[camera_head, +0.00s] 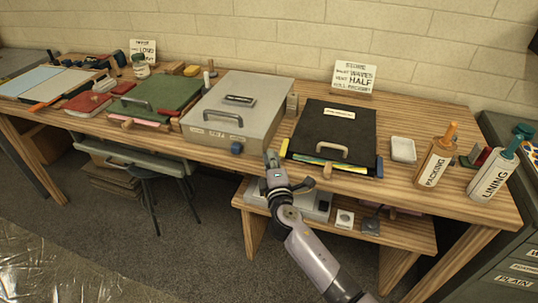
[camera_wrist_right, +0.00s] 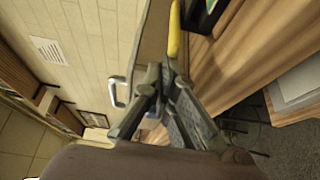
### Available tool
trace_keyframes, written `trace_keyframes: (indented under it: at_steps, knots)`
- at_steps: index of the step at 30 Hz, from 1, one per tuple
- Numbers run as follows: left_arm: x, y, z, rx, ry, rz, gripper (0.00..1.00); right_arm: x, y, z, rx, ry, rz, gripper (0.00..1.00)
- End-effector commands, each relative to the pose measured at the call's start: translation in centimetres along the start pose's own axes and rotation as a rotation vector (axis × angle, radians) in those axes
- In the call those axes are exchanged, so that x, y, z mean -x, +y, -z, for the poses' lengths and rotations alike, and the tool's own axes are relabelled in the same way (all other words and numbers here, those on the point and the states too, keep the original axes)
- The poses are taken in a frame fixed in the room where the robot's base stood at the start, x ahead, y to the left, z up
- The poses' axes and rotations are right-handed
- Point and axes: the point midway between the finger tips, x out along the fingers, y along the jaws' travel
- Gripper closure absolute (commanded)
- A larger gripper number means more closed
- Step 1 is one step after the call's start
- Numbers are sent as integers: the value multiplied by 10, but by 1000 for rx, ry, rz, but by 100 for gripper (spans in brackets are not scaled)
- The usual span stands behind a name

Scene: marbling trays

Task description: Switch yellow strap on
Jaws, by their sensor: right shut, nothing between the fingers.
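The yellow strap (camera_head: 284,148) is a short yellow piece at the front left corner of the black case (camera_head: 340,120). In the right wrist view the yellow strap (camera_wrist_right: 174,32) stands out just beyond the fingertips. My right gripper (camera_head: 271,157) is shut and empty, just left of the strap and in front of the table edge. It also shows in the right wrist view (camera_wrist_right: 165,72), with its tips close to the strap's lower end. I cannot tell whether they touch. My left gripper is not in view.
A grey case (camera_head: 205,118) with a blue latch (camera_head: 237,148) lies left of the black case. A blue latch (camera_head: 379,167) sits at the black case's right front corner. A white dish (camera_head: 403,150) and a packing bottle (camera_head: 434,160) stand further right. A lower shelf (camera_head: 400,232) is beneath.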

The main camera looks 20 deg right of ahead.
Motion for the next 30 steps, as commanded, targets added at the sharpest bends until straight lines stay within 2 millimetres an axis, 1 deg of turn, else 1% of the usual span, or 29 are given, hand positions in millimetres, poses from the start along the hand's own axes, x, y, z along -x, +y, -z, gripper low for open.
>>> trace_keyframes:
  at_steps: [1, 3, 9, 20, 30]
  knots:
    - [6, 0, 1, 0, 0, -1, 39, 2, 3, -5, 6, 28, 0, 100]
    - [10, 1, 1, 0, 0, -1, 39, 5, 3, -10, 7, 82, 0, 100]
    - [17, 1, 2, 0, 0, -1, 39, 12, 2, -26, 9, 263, 0, 100]
    - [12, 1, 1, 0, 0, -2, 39, 18, 0, -53, 4, 576, 0, 100]
    - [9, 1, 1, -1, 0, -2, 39, 18, 0, -69, 1, 569, -1, 100]
